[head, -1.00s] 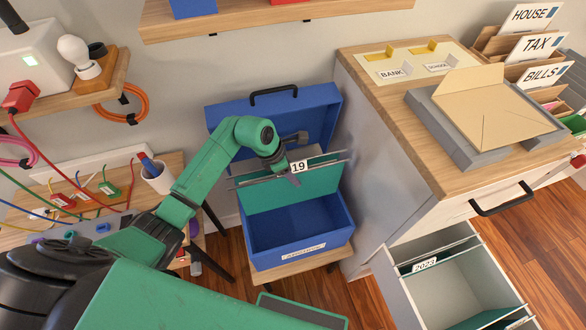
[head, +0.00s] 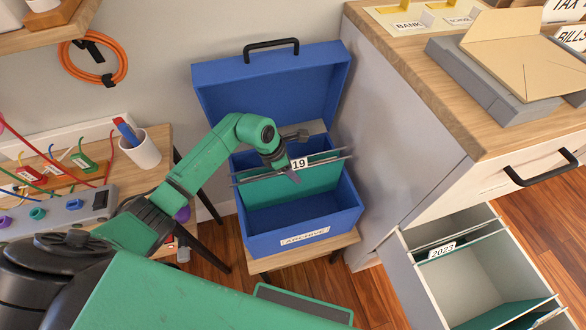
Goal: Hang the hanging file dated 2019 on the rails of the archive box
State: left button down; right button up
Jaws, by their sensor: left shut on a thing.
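The green hanging file (head: 318,180) has a white tab ending in "19"; the start of its label is hidden by my gripper. My left gripper (head: 289,169) is shut on the file near the tab. The blue archive box (head: 290,240) stands open, lid up at the back. The file hangs upright, its lower part down inside the box. Its metal bars span the opening from side to side, around rim height. I cannot tell whether they touch the rails. My right gripper is not in view.
The box sits on a small wooden stool (head: 338,243). To its right is a cabinet with an open drawer (head: 478,272) holding a file marked 2023 (head: 443,250). A side table with a pen cup (head: 142,152) and cables stands left. A wall shelf is at upper left.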

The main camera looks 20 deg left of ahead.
aim_at(293, 182)
pick_arm(q)
notch_tip(293, 182, down, 7)
jog(key=b, duration=0.5)
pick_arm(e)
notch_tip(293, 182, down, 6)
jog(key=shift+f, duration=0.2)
pick_arm(q)
jog(key=shift+c, duration=1.2)
grip_release()
jog(key=shift+o, duration=0.2)
jog(key=shift+o, duration=1)
jog(key=shift+p+v, duration=0.65)
jog(key=shift+v, duration=0.4)
jog(key=shift+p+v, duration=1.45)
jog(key=shift+v, duration=0.55)
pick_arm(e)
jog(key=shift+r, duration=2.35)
